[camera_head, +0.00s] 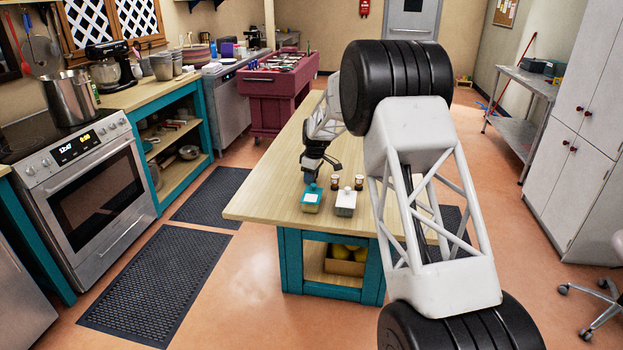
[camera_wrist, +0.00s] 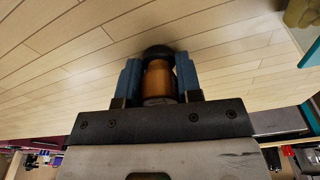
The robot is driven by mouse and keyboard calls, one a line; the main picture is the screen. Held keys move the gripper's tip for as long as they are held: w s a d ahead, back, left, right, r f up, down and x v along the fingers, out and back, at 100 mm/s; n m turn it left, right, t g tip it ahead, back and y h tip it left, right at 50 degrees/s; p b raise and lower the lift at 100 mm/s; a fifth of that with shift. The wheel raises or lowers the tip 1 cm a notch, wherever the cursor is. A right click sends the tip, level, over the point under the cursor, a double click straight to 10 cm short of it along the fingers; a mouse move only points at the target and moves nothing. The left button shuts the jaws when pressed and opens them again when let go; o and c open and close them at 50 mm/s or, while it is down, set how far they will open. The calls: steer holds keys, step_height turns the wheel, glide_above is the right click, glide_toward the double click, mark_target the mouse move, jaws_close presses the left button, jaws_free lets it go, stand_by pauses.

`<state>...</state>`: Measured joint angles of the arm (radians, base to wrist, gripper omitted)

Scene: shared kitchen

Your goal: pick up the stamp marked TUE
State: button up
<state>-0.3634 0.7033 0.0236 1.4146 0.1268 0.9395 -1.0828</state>
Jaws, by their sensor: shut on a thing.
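My gripper (camera_head: 311,178) is over the near part of the wooden table. In the wrist view, the blue fingers of my gripper (camera_wrist: 158,82) are shut on a wooden stamp (camera_wrist: 158,80) with an orange-brown body and a dark end. No marking on it is readable, so I cannot tell whether it says TUE. I cannot tell whether it touches the table. In the head view the held stamp is hidden. Two similar small brown stamps with dark ends stand to the right of my gripper, a left one (camera_head: 335,182) and a right one (camera_head: 359,182); their markings are too small to read.
A teal-lidded container (camera_head: 311,199) stands just in front of my gripper, with a white-lidded container (camera_head: 345,202) to its right. Both are near the front edge of the wooden table (camera_head: 262,198). The table's left part is clear. A box of yellow things (camera_head: 345,262) sits underneath.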

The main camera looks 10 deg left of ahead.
steer(key=shift+r, duration=5)
steer(key=shift+d, duration=0.1)
